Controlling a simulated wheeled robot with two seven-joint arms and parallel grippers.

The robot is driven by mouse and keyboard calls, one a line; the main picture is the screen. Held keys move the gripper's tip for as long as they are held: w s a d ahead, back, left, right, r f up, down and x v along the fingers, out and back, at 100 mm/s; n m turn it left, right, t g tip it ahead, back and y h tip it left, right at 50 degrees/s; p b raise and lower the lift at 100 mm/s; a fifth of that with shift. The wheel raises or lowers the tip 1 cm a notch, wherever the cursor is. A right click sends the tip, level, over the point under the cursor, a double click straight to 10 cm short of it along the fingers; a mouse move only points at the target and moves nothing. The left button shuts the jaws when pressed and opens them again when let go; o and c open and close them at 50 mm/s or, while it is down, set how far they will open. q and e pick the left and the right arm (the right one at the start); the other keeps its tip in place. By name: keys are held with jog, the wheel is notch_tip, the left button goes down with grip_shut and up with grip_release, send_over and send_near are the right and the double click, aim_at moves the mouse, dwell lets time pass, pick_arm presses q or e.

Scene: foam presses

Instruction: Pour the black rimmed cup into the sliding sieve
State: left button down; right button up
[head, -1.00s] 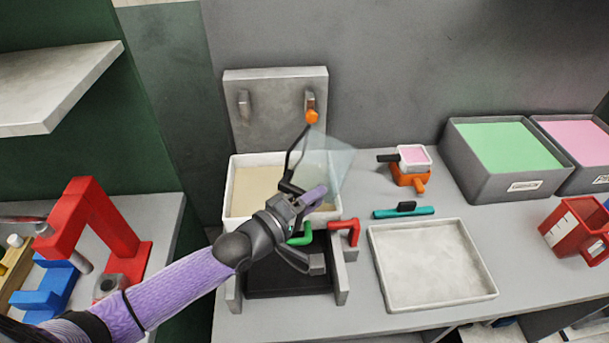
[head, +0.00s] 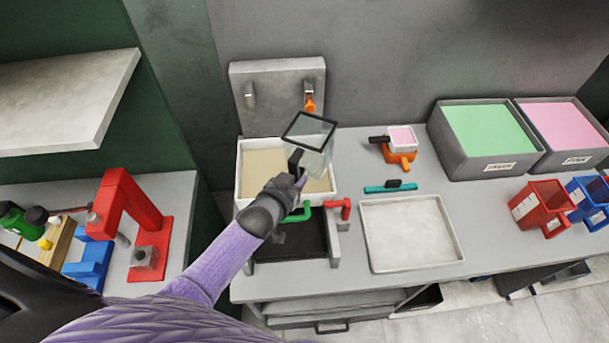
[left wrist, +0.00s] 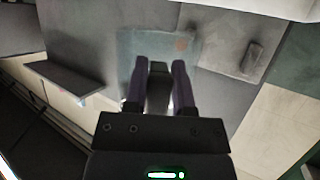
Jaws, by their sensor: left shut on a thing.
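The black rimmed cup (head: 309,130) is clear-walled with a square black rim. My left gripper (head: 297,183) is shut on it, holding it above the white tub of beige material (head: 240,168). The cup is close to upright, rim up, and looks empty. Its clear wall also shows past the fingers in the left wrist view (left wrist: 130,48). A dark bed between grey rails (head: 290,245), with a green handle (head: 298,214) and a red handle (head: 340,207), stands in front of the tub; I cannot tell whether it is the sliding sieve. My right gripper is out of view.
An empty white tray (head: 410,235) lies right of the rails. A teal tool (head: 390,187) and an orange stand with a pink-filled cup (head: 402,140) are behind it. Green (head: 490,132) and pink (head: 565,130) bins stand further right. A red press (head: 150,235) is at left.

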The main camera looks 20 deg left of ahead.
aim_at(292, 172)
pick_arm(q)
jog(key=shift+a, duration=0.1)
notch_tip(292, 172, up, 4)
jog(key=p, duration=0.3)
jog(key=shift+f, duration=0.45)
